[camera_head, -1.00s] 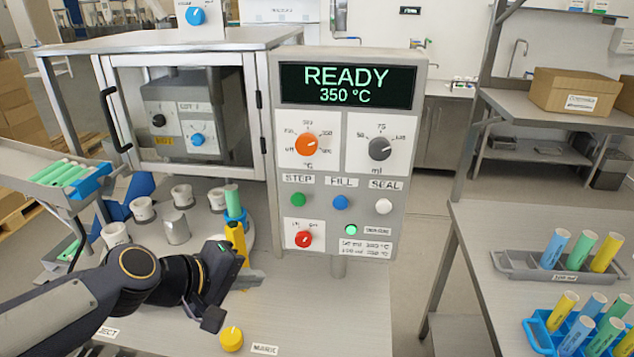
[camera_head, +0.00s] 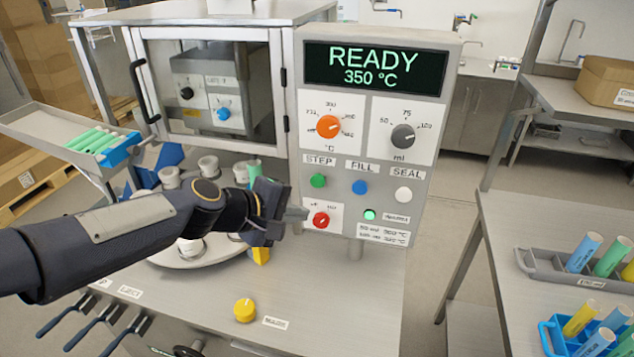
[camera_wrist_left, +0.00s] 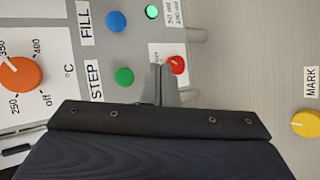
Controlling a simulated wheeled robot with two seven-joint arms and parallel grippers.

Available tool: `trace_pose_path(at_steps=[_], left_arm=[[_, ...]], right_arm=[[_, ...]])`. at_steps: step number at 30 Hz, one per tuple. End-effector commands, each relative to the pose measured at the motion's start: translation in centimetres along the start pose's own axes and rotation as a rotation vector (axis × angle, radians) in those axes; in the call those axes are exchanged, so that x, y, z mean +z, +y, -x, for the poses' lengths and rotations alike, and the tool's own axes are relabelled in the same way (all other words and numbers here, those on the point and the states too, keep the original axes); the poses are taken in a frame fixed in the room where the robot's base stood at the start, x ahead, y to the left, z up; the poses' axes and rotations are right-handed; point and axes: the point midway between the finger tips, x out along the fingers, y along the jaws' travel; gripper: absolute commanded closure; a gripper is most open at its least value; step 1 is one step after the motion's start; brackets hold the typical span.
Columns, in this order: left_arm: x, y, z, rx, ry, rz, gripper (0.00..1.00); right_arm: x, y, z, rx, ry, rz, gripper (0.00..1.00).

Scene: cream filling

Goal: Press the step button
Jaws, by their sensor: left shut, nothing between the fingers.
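The green STEP button (camera_head: 318,180) is on the left of the control panel (camera_head: 436,130), under its STEP label. It also shows in the left wrist view (camera_wrist_left: 124,76). My left gripper (camera_head: 304,213) is shut and empty. Its tips are in front of the panel's lower left, below and slightly left of the green button, beside the red knob (camera_head: 320,219). In the left wrist view the shut fingers (camera_wrist_left: 160,72) lie between the green button and the red knob. I cannot tell whether they touch the panel. My right gripper is not in view.
Blue FILL (camera_head: 360,187) and white SEAL (camera_head: 403,195) buttons sit right of the STEP button. An orange dial (camera_head: 329,126) is above. A yellow MARK knob (camera_head: 244,310) is on the table below. The display (camera_head: 375,68) reads READY 350 °C.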

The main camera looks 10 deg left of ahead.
Motion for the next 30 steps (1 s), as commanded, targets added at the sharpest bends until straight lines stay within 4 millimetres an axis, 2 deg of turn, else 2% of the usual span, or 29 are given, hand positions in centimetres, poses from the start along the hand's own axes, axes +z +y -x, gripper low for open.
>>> trace_pose_path(at_steps=[9, 15, 30], left_arm=[[-2.3, 2.4, -3.2, -0.001, -0.001, 0.000, 1.00], [-3.2, 3.3, -4.5, -0.001, 0.000, -0.001, 1.00], [-3.6, 3.6, -4.9, 0.000, 0.000, -0.001, 1.00]], right_arm=[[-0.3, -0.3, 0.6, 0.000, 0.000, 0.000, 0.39], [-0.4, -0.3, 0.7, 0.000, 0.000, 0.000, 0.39], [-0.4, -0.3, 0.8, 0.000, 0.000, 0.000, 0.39]])
